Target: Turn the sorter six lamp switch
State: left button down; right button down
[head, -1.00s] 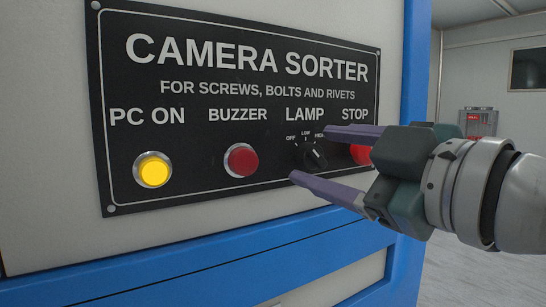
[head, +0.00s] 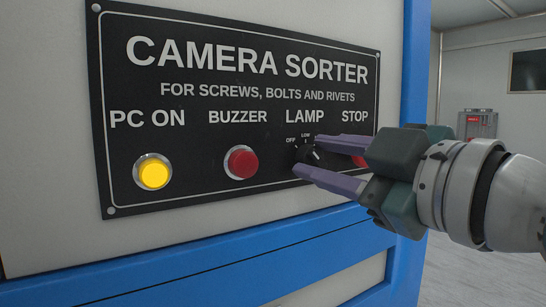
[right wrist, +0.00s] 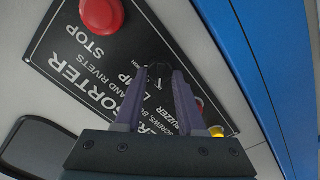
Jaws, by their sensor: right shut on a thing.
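The lamp switch (head: 308,154) is a small black rotary knob under the word LAMP on the black sorter panel (head: 230,110). The OFF and LOW marks show above it; the HIGH mark is hidden behind a finger in the head view. My right gripper (head: 318,157) has its purple fingers on either side of the knob and is shut on it. In the right wrist view the gripper (right wrist: 160,75) also closes around the dark knob, whose pointer is hard to make out. My left gripper is not in view.
A lit yellow PC ON button (head: 153,172) and a red BUZZER button (head: 241,161) sit left of the knob. The red STOP button (right wrist: 102,14) is close on the other side, mostly hidden by my gripper in the head view. A blue frame (head: 200,255) borders the panel.

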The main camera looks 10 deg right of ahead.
dwell(0.3)
jog(key=shift+r+m+p, duration=0.2)
jog(key=shift+m+p, duration=0.6)
jog(key=shift+p, duration=0.25)
jog(key=m+p, duration=0.2)
jog(key=shift+r+p, duration=0.1)
jog(key=shift+p, duration=0.2)
jog(key=m+p, duration=0.2)
jog(key=m, duration=0.1)
jog(key=shift+d+p, duration=0.1)
jog(key=shift+p, duration=0.25)
jog(key=shift+m+p, duration=0.6)
jog(key=shift+m, duration=0.4)
jog(key=shift+f, duration=0.2)
jog(key=c, duration=0.5)
grip_release()
